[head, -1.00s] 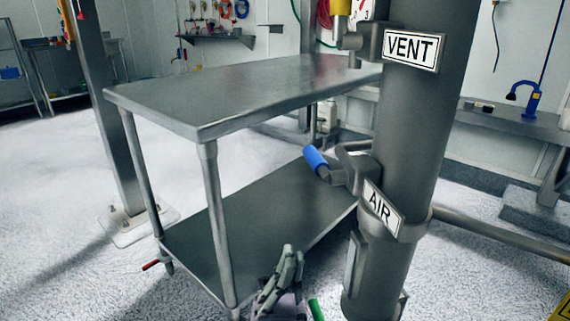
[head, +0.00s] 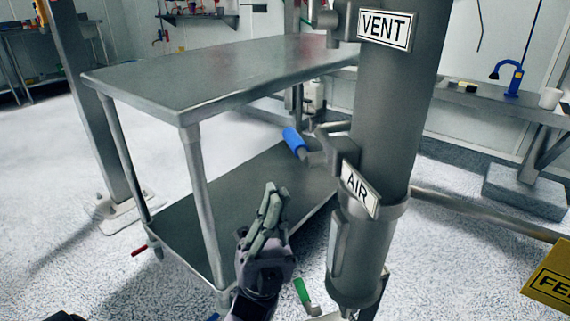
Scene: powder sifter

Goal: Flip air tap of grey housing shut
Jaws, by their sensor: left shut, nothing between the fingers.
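The grey housing (head: 388,120) stands as a vertical column right of centre in the head view. A white AIR label (head: 360,190) is on it. The air tap (head: 296,143) has a blue handle that sticks out to the left of the housing, just above that label, tilted up and left. My left gripper (head: 270,193) is below and left of the blue handle, fingers pointing up, shut and empty. A clear gap lies between its fingertips and the handle. My right gripper is not in view.
A two-tier steel table (head: 225,72) stands behind and left of the housing. A VENT label (head: 385,28) marks the upper housing. A green handle (head: 301,291) is low beside my gripper. A bench (head: 470,103) is at the right, and a yellow sign (head: 550,283) at the lower right.

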